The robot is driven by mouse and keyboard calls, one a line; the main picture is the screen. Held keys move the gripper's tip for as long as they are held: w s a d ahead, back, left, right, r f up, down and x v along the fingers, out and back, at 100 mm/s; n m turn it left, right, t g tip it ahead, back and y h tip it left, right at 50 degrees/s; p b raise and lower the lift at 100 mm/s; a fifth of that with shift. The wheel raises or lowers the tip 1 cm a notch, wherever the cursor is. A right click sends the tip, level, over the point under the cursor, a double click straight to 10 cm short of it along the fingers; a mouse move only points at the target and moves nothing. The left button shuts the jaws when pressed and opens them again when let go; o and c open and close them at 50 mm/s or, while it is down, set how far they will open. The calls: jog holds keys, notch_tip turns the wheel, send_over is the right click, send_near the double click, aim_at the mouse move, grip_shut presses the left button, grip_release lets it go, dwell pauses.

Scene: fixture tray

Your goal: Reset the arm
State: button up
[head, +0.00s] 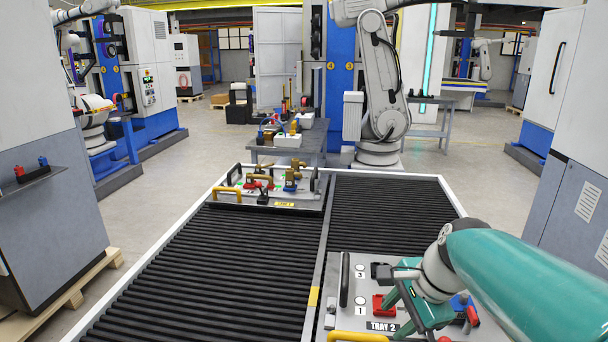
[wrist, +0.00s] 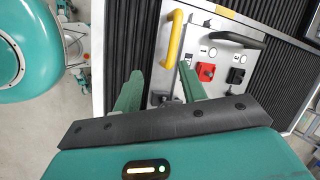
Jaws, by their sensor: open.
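My gripper (head: 402,304) is at the lower right of the head view, above the near tray marked TRAY 2 (head: 345,322). Its two green fingers are spread apart in the wrist view (wrist: 160,88), with nothing seen held between them. My teal arm reaches in from the right edge and hides part of this tray. A red fixture (head: 383,303) sits on the tray beside the fingers, by the round label 1. It also shows in the wrist view (wrist: 206,71), beyond the right finger. A black fixture (head: 381,270) sits by label 3.
A yellow handle (wrist: 173,40) and a black handle (head: 344,279) stand up from the near tray. A blue-and-red part (head: 464,308) is partly behind my arm. A second tray (head: 228,196) with several fixtures lies farther back on the black roller conveyor (head: 215,262). The rollers between are clear.

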jog(key=s+a+n+t+h, duration=0.2)
jog(key=s+a+n+h, duration=0.1)
jog(key=s+n, duration=0.8)
jog(key=n, duration=0.4)
jog(key=shift+s, duration=0.2)
jog(key=shift+r, duration=0.1)
jog(key=shift+c, duration=0.5)
jog(key=shift+a, duration=0.2)
